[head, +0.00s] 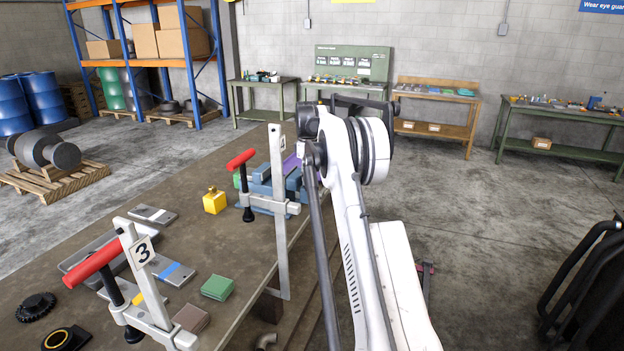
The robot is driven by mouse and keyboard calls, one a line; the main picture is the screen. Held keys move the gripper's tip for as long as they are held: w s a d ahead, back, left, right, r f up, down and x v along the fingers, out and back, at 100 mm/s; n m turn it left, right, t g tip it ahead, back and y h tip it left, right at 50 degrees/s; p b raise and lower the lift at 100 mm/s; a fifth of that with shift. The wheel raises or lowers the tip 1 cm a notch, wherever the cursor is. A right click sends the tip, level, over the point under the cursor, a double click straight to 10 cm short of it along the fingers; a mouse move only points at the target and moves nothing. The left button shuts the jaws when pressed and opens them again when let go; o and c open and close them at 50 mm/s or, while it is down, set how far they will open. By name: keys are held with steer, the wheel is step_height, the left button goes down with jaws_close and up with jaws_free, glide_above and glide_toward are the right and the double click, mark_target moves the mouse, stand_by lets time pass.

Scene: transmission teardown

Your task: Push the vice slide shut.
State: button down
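A blue vice (262,184) sits on the brown workbench (190,205), near its right edge and beyond a clamp. The clamp bar and my white arm hide part of it. I cannot tell how far its slide stands open. A purple piece (291,164) shows just behind the vice, partly covered. My arm rises from the bottom right to a dark joint at picture centre. My gripper is not visible; its position relative to the vice slide cannot be told.
A red-handled clamp (278,190) stands before the vice; another, marked 3 (148,290), stands nearer.

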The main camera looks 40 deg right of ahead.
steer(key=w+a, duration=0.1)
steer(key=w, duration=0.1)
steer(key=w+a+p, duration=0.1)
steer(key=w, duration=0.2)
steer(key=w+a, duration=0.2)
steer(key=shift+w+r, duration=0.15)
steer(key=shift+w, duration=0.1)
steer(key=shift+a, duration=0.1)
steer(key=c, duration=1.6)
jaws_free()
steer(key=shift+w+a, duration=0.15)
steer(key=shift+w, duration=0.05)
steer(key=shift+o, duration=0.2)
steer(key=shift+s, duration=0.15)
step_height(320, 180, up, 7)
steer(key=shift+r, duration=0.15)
